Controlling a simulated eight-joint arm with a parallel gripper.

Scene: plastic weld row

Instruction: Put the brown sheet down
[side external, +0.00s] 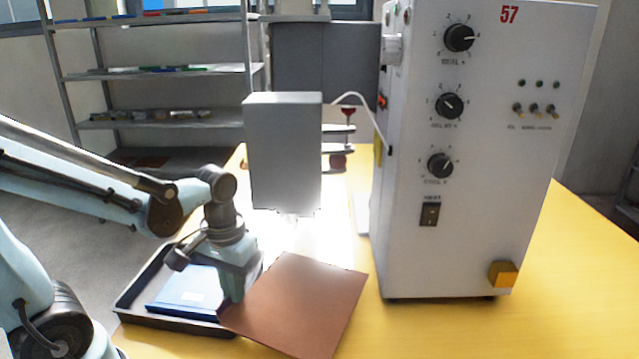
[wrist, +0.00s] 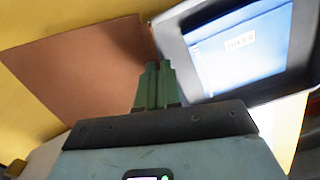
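The brown sheet (side external: 300,305) is a flat, roughly square panel in front of the white machine. My gripper (side external: 234,296) is at its left edge, beside the tray, with its fingers pointing down. In the wrist view, the green fingers of my gripper (wrist: 157,72) are close together at the edge of the brown sheet (wrist: 85,65) and appear shut on it. The sheet extends to the left from the fingers there. The fingertips are partly hidden, and I cannot tell whether the sheet touches the yellow table (side external: 470,325).
A dark tray (side external: 160,317) with blue sheets (side external: 190,288) stands left of the sheet, right beside my gripper. The white machine (side external: 470,180) stands to the right, and a grey box-shaped unit (side external: 283,150) is above and behind. The table's right side is clear.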

